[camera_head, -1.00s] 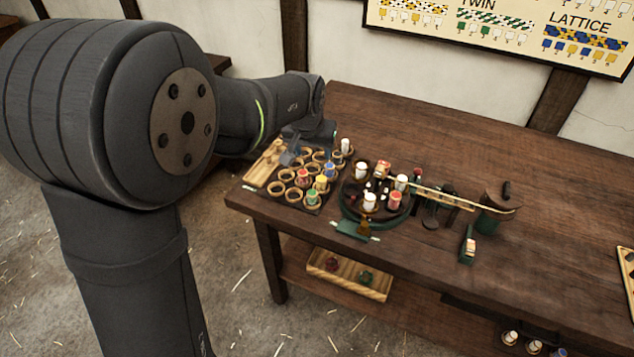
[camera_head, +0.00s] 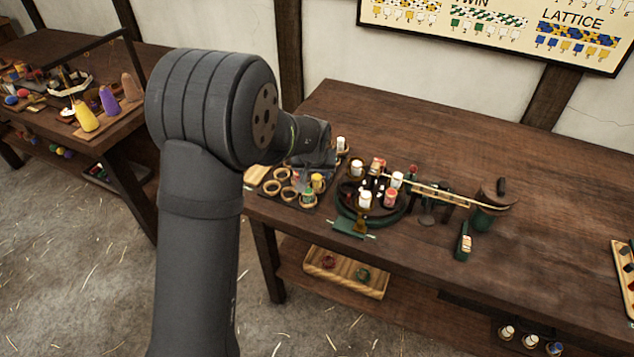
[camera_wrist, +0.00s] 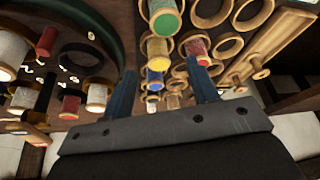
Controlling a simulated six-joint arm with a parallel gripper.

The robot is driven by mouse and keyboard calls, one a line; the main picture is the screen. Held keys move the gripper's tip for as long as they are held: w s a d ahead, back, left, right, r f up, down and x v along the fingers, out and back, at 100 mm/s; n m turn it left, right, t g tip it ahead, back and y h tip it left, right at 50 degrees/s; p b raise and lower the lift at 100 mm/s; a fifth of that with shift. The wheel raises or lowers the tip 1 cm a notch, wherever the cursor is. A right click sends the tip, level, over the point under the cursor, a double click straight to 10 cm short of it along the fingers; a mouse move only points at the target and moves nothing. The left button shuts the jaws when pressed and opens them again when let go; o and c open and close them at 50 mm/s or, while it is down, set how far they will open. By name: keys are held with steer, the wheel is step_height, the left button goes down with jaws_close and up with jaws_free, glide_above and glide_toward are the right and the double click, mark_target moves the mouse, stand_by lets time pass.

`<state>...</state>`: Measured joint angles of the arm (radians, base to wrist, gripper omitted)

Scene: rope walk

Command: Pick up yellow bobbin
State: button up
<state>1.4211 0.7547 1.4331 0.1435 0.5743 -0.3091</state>
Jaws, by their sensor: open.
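The yellow bobbin (camera_head: 317,183) stands upright in the bobbin rack, just behind the green bobbin (camera_head: 308,199). My gripper is over the rack's back part in the head view, largely hidden by my arm. In the wrist view my gripper (camera_wrist: 160,88) is open, with nothing held between its two blue fingers.
A round dark turntable (camera_head: 345,215) with white and red bobbins stands right of the rack, close to it. Empty rings (camera_head: 272,187) fill other rack places. A white bobbin (camera_head: 341,144) stands behind. The table's back right is clear.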

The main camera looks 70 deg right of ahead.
mark_target(317, 178)
steer(key=shift+d+x, duration=0.1)
steer(key=shift+x, duration=1.25)
steer(key=shift+d+x, duration=0.15)
steer(key=shift+x, duration=1.15)
steer(key=shift+s, duration=0.15)
steer(key=shift+r, duration=0.1)
steer(key=c, duration=1)
steer(key=shift+c, duration=0.2)
